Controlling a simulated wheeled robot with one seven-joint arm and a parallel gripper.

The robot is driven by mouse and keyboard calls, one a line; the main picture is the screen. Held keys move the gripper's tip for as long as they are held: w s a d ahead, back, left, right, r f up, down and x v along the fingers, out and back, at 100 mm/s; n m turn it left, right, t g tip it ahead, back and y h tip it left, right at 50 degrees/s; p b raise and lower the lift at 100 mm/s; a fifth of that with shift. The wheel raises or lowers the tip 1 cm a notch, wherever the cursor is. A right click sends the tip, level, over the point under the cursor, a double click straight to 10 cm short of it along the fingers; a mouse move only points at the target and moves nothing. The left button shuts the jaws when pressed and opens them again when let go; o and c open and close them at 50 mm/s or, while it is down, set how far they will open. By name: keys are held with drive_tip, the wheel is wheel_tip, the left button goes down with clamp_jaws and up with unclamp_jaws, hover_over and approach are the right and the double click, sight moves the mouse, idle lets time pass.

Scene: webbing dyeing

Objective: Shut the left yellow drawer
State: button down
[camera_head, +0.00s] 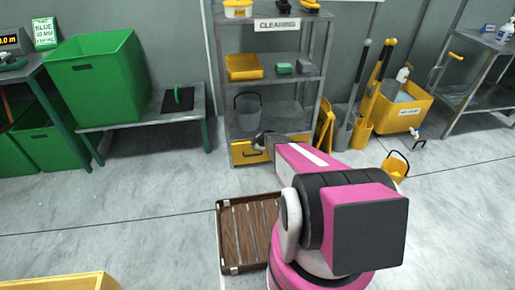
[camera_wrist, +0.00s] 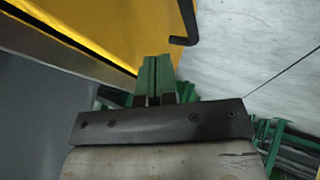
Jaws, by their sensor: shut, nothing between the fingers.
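The left yellow drawer (camera_head: 238,153) is at the bottom of the grey cleaning shelf, with a black handle (camera_head: 251,154) on its front. In the wrist view a yellow panel of the drawer (camera_wrist: 120,25) fills the upper left, and the black handle (camera_wrist: 188,38) shows at its right edge. My gripper (camera_head: 260,143) is in front of the shelf, by the drawer. Its green fingers (camera_wrist: 155,62) are shut and empty, with their tips close to the yellow panel; I cannot tell whether they touch. My arm hides the area right of the drawer. How far the drawer stands out is unclear.
A yellow floor sign (camera_head: 325,126) and tools stand right of the shelf. A wooden pallet (camera_head: 232,235) lies on the floor in front. A bench with a green bin (camera_head: 100,82) is left; floor between is clear.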

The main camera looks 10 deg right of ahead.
drive_tip(key=shift+w, duration=1)
drive_tip(key=shift+w, duration=1.3)
